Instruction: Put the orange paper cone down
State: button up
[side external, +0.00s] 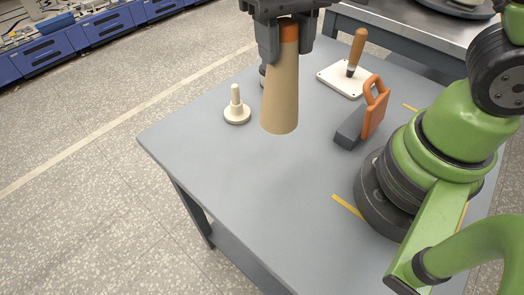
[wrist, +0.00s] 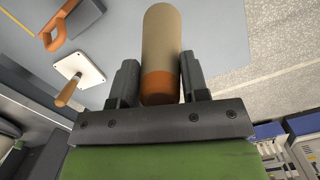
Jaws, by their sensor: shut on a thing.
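The orange paper cone (side external: 281,92) is tan with an orange band at its narrow top. It hangs upright, wide end down, in my gripper (side external: 288,42), which is shut on the orange band. In the side view the cone appears above the grey table (side external: 230,178); the gap under it is hard to judge. In the wrist view the cone (wrist: 161,45) sits between the two dark fingers of my gripper (wrist: 158,88), its orange end towards the palm.
A cream peg on a round base (side external: 237,108) stands left of the cone. A dark object behind the cone is mostly hidden. To the right are a white plate with a wooden-handled tool (side external: 340,80) and a grey block with an orange handle (side external: 373,110). The front table is clear.

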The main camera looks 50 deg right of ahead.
aim_at(279, 112)
jog(key=s+a+n, duration=0.4)
jog(key=a+n, duration=0.2)
jog(key=a, duration=0.3)
notch_tip(279, 112, down, 10)
jog(key=shift+w+h, duration=0.15)
jog(key=shift+h, duration=0.25)
jog(key=shift+d, duration=0.15)
jog(key=shift+f, duration=0.1)
jog(key=o, duration=1.1)
